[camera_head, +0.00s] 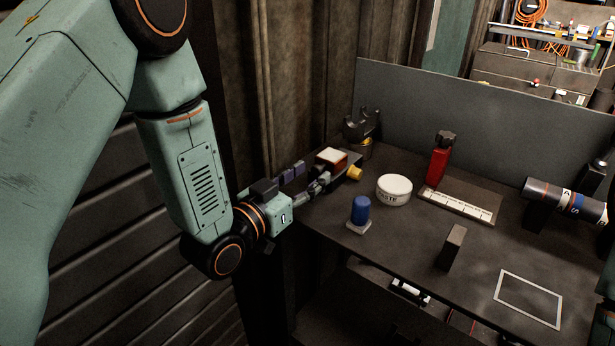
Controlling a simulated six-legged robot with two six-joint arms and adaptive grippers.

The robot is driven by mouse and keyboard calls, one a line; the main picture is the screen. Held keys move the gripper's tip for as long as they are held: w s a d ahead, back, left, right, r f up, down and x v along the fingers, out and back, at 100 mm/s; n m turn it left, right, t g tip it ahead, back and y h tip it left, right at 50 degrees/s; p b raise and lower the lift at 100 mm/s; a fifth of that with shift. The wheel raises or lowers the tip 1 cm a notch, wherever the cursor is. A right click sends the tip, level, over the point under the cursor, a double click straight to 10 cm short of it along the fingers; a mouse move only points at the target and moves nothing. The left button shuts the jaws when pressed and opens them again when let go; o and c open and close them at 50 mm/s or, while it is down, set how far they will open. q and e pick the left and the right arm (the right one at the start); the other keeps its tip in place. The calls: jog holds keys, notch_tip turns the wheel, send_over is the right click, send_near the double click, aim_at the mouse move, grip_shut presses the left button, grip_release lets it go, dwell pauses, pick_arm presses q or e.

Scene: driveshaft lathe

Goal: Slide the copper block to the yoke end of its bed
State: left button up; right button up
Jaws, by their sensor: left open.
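The copper block (331,157), pale on top with a reddish-brown side, sits on a dark bed (349,178) at the table's far left corner. A dark forked yoke (362,124) stands just behind it. A yellow knob (355,173) shows at the block's near right side. My left gripper (310,176) reaches in from the left, open, with its fingers just left of and in front of the block. I cannot tell whether a finger touches the block. The near side of the bed is partly hidden by the gripper. My right gripper is not in view.
A white round tin (394,189) and a blue-capped piece (360,211) stand close to the right of the bed. A grey panel (480,125) backs the table.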

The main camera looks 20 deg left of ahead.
pick_arm(q)
jog(key=shift+w+d, duration=0.3)
jog(key=shift+w, duration=0.15)
jog(key=shift+s+a, duration=0.15)
jog(key=shift+a, duration=0.05)
jog(key=shift+c, duration=1.4)
jog(key=shift+d, duration=0.1)
grip_shut()
